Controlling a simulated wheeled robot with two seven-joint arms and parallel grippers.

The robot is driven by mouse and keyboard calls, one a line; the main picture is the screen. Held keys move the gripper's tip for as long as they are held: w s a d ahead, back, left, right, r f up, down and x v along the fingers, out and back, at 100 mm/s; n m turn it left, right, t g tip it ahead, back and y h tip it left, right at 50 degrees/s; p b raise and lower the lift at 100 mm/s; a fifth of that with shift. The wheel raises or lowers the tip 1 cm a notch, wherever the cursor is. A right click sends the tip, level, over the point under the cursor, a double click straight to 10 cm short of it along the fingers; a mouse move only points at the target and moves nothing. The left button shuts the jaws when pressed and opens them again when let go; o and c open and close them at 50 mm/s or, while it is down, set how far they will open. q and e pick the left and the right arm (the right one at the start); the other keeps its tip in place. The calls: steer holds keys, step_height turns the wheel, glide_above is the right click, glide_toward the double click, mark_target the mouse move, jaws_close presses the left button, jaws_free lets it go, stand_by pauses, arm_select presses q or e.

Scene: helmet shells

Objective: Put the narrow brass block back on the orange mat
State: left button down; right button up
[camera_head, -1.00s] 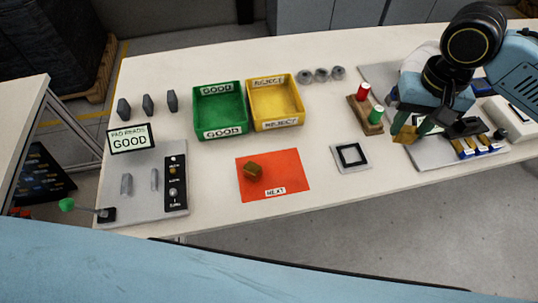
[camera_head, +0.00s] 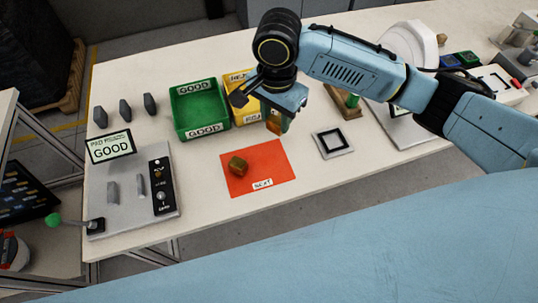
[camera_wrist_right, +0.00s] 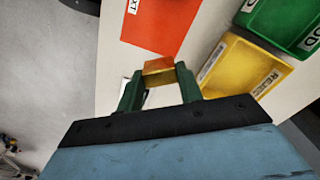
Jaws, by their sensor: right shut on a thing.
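My right gripper (camera_head: 276,121) is shut on a narrow brass block (camera_head: 273,128), held above the table just past the far right corner of the orange mat (camera_head: 268,178). In the right wrist view the held brass block (camera_wrist_right: 158,72) sits between the two green fingertips, and the orange mat (camera_wrist_right: 152,30) shows beyond it. A second brass block (camera_head: 238,166) lies on the left part of the mat. My left gripper is not in view.
Behind the mat stand a green GOOD tray (camera_head: 199,108) and a yellow REJECT tray (camera_wrist_right: 240,70), partly hidden by my right arm. A black square frame on a pale plate (camera_head: 333,142) lies right of the mat. A grey test panel (camera_head: 130,190) lies left. The mat's right half is bare.

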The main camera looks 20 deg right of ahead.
steer(key=f, duration=0.3)
steer(key=a+f+m+b, duration=0.1)
steer(key=f, duration=0.3)
steer(key=f+m+b, duration=0.1)
steer(key=f, duration=0.3)
steer(key=shift+s+a, duration=0.2)
steer(key=shift+s, duration=0.05)
steer(key=o, duration=1.2)
steer(key=shift+f, duration=0.15)
